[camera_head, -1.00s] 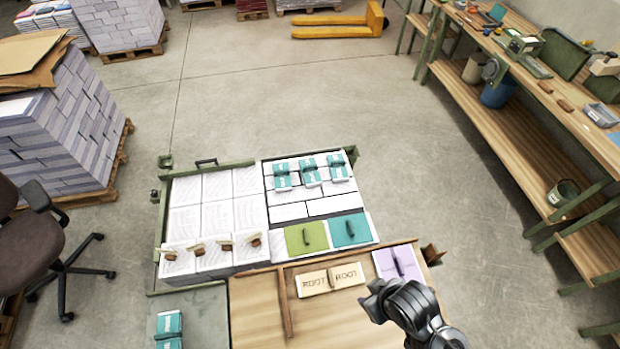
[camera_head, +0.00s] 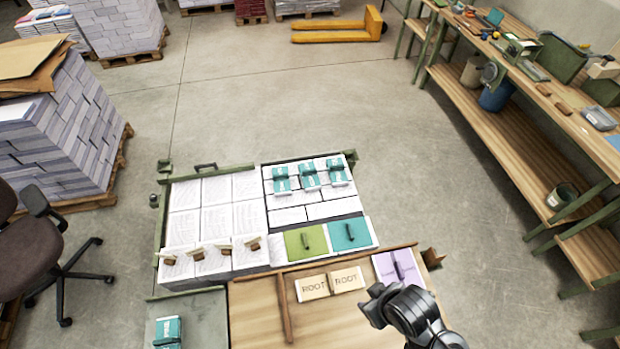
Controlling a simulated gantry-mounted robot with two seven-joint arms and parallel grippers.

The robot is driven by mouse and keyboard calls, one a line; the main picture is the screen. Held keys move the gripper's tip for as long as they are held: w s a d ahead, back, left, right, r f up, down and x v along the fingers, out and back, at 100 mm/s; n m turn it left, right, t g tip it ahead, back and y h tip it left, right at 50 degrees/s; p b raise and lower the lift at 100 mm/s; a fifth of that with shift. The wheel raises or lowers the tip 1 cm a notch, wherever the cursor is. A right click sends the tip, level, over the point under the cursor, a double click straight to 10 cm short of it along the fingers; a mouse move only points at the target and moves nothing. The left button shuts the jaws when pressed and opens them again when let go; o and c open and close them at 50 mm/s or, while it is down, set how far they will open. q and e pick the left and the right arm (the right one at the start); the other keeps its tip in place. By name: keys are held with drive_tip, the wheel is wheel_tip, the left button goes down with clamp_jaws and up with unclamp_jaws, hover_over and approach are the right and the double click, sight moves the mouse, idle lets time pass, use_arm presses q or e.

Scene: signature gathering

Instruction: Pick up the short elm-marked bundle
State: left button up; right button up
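Three teal-banded white bundles stand in a row on the white stacks at the back right: left (camera_head: 281,180), middle (camera_head: 309,174) and right (camera_head: 336,172). Another teal-wrapped bundle (camera_head: 167,332) lies on the grey surface at the bottom left, cut by the frame edge. Their marks are too small to read, so I cannot tell which is elm-marked. My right gripper (camera_head: 374,304) hangs over the wooden board's right part, apart from the bundles. Its fingers are not clear enough to show open or shut. My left gripper is out of view.
Green (camera_head: 305,241) and teal (camera_head: 350,233) pads lie behind. Several small brown-handled pieces (camera_head: 210,250) sit on the left stacks. A chair (camera_head: 35,245) stands left; a workbench (camera_head: 500,100) stands right.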

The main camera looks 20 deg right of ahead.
idle(0.4)
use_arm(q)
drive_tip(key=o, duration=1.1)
